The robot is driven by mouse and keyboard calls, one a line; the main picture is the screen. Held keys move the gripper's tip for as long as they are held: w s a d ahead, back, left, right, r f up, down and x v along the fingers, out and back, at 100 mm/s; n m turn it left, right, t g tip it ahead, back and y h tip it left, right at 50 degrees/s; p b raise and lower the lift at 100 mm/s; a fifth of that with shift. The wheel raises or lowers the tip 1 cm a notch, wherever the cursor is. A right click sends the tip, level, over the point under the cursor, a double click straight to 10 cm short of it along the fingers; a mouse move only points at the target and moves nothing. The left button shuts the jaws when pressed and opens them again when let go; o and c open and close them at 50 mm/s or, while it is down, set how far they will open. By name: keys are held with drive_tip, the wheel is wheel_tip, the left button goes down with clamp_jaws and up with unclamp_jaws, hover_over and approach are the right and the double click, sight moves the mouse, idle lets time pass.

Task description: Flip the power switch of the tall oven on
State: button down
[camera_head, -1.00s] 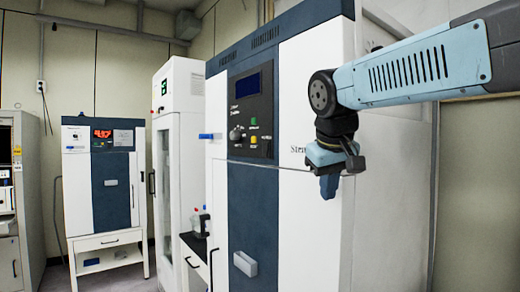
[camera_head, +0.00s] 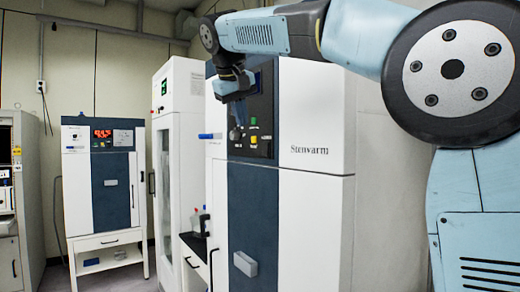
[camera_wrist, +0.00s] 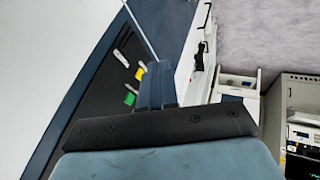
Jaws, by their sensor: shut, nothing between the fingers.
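The tall oven (camera_head: 318,200) is white and dark blue, marked "Stenvarm". Its dark control panel (camera_head: 263,100) is on the upper front. A green button (camera_head: 253,122) and a yellow button (camera_head: 254,140) show there; they also show in the wrist view, green (camera_wrist: 130,98) and yellow (camera_wrist: 139,73). A small pale control (camera_wrist: 121,58) sits beyond the yellow one; I cannot tell whether it is the power switch. My gripper (camera_head: 239,120) is shut and empty before the panel's left part, covering the knob area and display. Contact with the panel cannot be told.
A narrow white cabinet (camera_head: 177,150) stands left of the oven. A smaller oven with a red display (camera_head: 102,133) is on a stand further back. Grey equipment (camera_head: 20,200) is at the far left.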

sight(265, 150)
drive_tip(key=shift+f, duration=0.1)
drive_tip(key=shift+w+d+f, duration=0.85)
drive_tip(key=shift+w+f, duration=0.4)
drive_tip(key=shift+f, duration=0.15)
drive_tip(key=shift+w+d+f, duration=0.8)
drive_tip(key=shift+w+f, duration=0.5)
drive_tip(key=shift+f, duration=0.15)
drive_tip(key=shift+w+d+f, duration=0.85)
drive_tip(key=shift+w+f, duration=0.4)
drive_tip(key=shift+f, duration=0.15)
drive_tip(key=shift+w+d, duration=0.1)
drive_tip(key=shift+d, duration=0.1)
drive_tip(key=shift+a, duration=0.15)
